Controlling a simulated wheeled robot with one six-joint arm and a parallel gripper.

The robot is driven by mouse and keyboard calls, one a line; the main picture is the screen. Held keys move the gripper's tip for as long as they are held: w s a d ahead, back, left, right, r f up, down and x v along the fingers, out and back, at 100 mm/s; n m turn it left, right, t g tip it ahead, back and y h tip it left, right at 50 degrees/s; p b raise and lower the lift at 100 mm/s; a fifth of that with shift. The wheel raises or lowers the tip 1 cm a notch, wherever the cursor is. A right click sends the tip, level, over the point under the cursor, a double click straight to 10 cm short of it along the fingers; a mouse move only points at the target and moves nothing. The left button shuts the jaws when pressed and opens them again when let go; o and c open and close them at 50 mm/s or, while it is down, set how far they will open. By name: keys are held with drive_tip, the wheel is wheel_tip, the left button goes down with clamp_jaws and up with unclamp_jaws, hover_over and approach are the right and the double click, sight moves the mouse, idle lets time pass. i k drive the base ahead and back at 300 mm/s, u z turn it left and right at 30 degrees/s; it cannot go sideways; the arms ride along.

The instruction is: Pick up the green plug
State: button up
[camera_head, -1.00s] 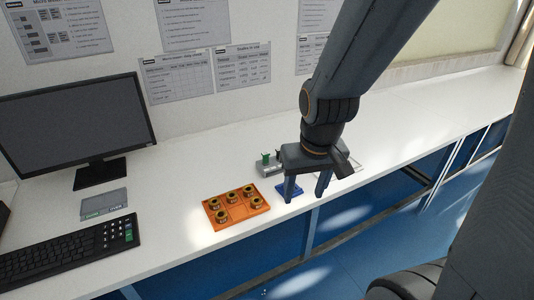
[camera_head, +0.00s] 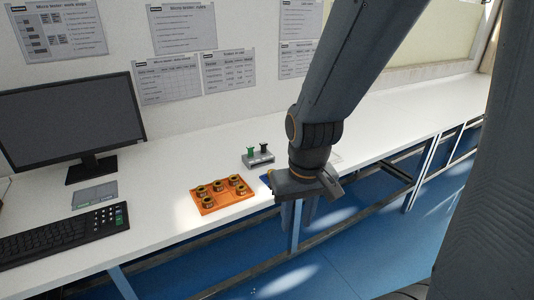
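The green plug (camera_head: 251,152) stands upright at the left end of a small grey holder (camera_head: 259,161) on the white table. A black plug (camera_head: 264,149) stands beside it in the same holder. My gripper (camera_head: 298,214) points down to the right of and nearer than the holder, around the table's front edge. It is apart from the green plug. Its fingers are dark and partly lost against the background, with a gap seeming to show between them. I see nothing held in it.
An orange tray (camera_head: 224,208) with several brass-coloured round pieces lies left of my gripper. A blue item (camera_head: 266,179) is partly hidden behind the gripper. The table (camera_head: 400,110) is clear to the right.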

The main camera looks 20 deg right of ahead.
sight(250, 155)
drive_tip(key=z, duration=0.4)
drive_tip(key=i, duration=1.1)
drive_tip(key=u, duration=0.4)
